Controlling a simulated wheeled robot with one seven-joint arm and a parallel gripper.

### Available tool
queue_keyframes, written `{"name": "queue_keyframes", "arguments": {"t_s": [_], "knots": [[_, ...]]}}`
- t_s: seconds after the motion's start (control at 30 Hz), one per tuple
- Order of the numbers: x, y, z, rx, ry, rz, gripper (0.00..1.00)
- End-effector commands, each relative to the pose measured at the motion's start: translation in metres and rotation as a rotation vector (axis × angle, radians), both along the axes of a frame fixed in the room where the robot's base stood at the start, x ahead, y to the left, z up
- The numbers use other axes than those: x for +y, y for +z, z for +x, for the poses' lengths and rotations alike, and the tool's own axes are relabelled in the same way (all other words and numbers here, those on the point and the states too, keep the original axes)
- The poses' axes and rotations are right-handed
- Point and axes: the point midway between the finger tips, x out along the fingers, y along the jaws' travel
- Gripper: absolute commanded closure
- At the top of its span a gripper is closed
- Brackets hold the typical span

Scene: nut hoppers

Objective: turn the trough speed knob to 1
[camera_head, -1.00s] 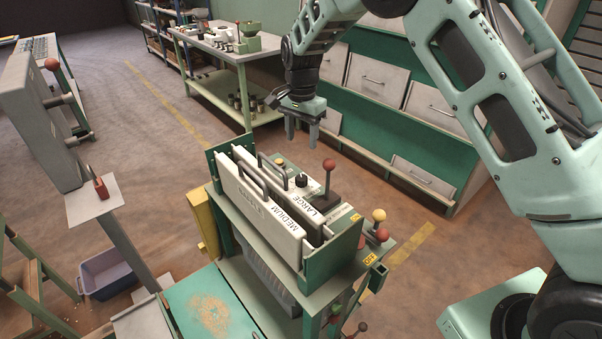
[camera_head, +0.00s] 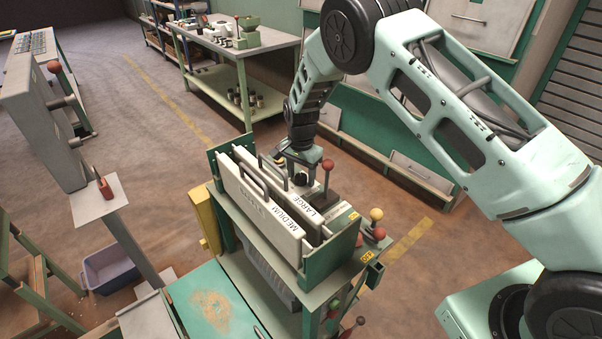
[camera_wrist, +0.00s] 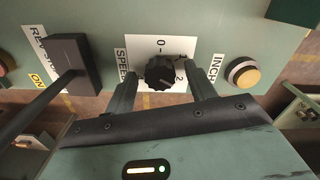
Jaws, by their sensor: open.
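The trough speed knob (camera_wrist: 160,73) is black and ridged, on a white plate marked SPEED (camera_wrist: 128,60). In the wrist view a 0 is above it and a 1 and 2 are to its right. Which mark it points at is not clear. My gripper (camera_wrist: 162,78) is open, one finger on each side of the knob, with small gaps. In the head view my gripper (camera_head: 299,168) is low over the panel behind the sieve plates, and the black knob (camera_head: 300,179) shows just below it.
A dark lever (camera_wrist: 72,65) stands left of the knob, and a yellow INCH button (camera_wrist: 243,75) is to its right. In the head view a red-balled lever (camera_head: 327,166) rises close to my gripper. Plates marked MEDIUM (camera_head: 262,207) and LARGE (camera_head: 309,214) stand in front.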

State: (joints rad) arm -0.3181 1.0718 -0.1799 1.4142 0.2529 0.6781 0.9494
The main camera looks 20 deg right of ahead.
Motion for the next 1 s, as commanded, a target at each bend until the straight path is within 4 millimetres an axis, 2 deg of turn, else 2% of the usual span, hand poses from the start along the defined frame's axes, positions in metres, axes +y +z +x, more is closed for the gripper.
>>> {"name": "queue_keyframes", "arguments": {"t_s": [0.1,0.27,0.67,1.0], "knots": [[0.0001,0.0002,0.0,0.0,0.0,0.0,0.45],[0.0001,0.0003,0.0,0.0,0.0,0.0,0.89],[0.0002,-0.0003,0.0001,0.0,0.049,0.001,0.89],[0.0003,-0.0013,0.0003,-0.001,0.288,0.002,0.89]]}}
